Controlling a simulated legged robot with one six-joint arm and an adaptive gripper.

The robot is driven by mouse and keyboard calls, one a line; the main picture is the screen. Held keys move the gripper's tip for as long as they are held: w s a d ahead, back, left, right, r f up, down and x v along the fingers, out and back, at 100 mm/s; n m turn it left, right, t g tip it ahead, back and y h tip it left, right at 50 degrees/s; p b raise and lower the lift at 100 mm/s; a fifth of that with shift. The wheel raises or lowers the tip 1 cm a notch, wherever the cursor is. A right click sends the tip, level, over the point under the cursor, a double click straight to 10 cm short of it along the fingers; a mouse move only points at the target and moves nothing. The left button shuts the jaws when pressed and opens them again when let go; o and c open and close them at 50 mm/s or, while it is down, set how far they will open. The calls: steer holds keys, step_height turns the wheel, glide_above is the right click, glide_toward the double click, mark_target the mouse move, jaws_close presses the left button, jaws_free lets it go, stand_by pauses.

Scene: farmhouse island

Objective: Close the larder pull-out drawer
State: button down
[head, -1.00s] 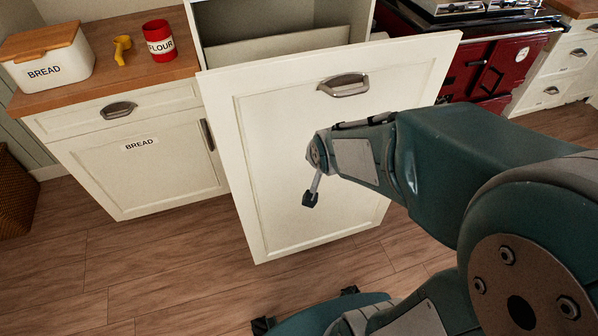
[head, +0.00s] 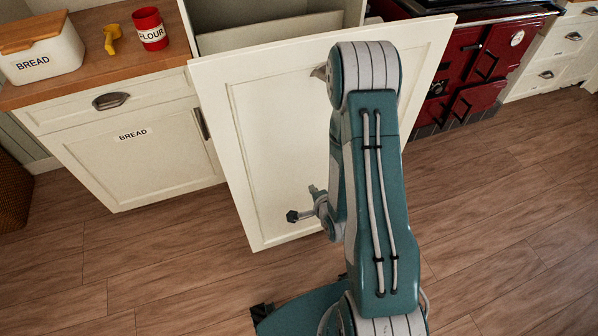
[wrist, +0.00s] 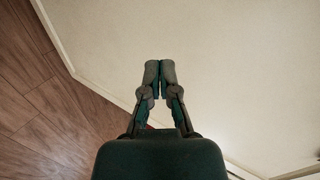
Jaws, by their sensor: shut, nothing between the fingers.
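The larder pull-out drawer (head: 270,130) has a tall cream panelled front and stands pulled out from its cabinet, with the open inside showing behind the top edge. Its metal cup handle is mostly hidden behind my arm. My gripper (head: 293,216) is low in front of the drawer front, left of my arm. In the wrist view my gripper (wrist: 160,72) is shut and empty, its fingertips together before the pale drawer front (wrist: 230,60). I cannot tell whether the fingertips touch it.
Left of the drawer is a cream cabinet labelled BREAD (head: 150,165); its wooden counter (head: 110,75) carries a bread bin (head: 40,55), a yellow scoop (head: 112,40) and a red flour tin (head: 150,28). A red range cooker (head: 470,75) stands to the right. The wooden floor (head: 490,220) is clear.

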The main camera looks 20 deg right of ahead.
steer(key=f+m, duration=0.1)
glide_toward(297, 169)
step_height(297, 169, down, 4)
steer(key=w, duration=0.5)
steer(key=shift+w+a, duration=0.1)
steer(key=shift+w, duration=0.5)
steer(key=shift+w, duration=0.1)
